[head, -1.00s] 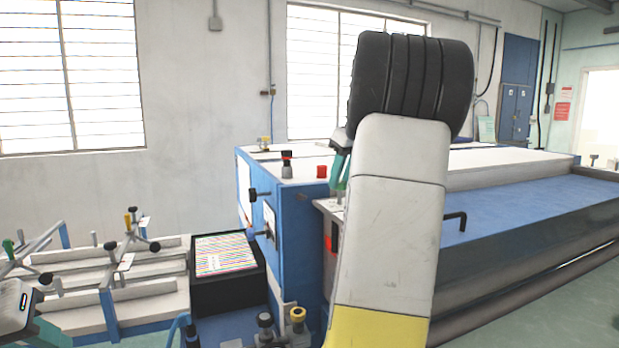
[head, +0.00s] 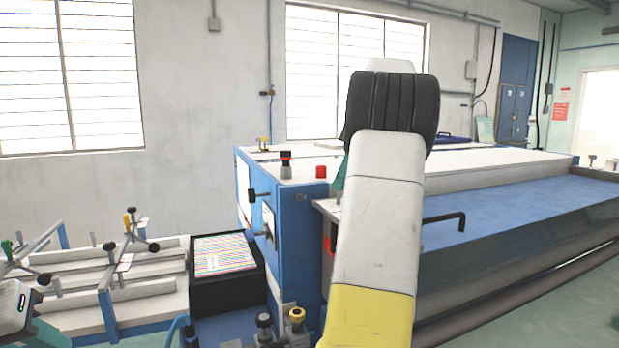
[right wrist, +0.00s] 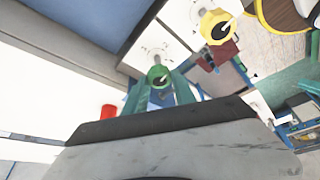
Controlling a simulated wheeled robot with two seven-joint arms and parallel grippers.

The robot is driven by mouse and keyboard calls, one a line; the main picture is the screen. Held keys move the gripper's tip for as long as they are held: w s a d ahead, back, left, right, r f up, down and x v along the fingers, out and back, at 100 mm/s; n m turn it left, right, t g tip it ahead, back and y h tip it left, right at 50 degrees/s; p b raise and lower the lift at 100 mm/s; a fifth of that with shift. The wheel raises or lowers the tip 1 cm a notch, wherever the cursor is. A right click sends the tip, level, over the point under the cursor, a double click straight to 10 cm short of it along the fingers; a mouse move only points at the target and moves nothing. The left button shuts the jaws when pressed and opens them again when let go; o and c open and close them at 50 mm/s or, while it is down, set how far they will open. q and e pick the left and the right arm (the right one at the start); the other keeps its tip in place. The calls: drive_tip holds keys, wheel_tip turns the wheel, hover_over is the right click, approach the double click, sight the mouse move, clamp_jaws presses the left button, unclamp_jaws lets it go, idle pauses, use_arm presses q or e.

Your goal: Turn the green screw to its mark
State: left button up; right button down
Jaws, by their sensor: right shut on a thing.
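In the right wrist view, the green screw (right wrist: 158,75) is a round knob with a dark centre and a short white pointer. It sits on a white plate (right wrist: 148,45) that bears small dark marks, too small to read. My right gripper (right wrist: 159,84) has its two teal fingers shut on either side of the knob. In the head view, only part of the right gripper's teal finger (head: 339,178) shows. My arm hides the green screw there. My left gripper (head: 45,333) is at the lower left edge, mostly cut off, so its jaws cannot be judged.
The blue machine (head: 300,220) has a red button (head: 321,171) and a black-and-red knob (head: 286,158) on top. A black box (head: 226,290) with a striped sheet stands left of it.

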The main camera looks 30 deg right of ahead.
idle(0.5)
drive_tip(key=c, duration=1)
unclamp_jaws()
drive_tip(key=shift+c, duration=0.2)
drive_tip(key=v, duration=0.7)
drive_tip(key=shift+d+r, duration=0.2)
drive_tip(key=shift+r, duration=0.1)
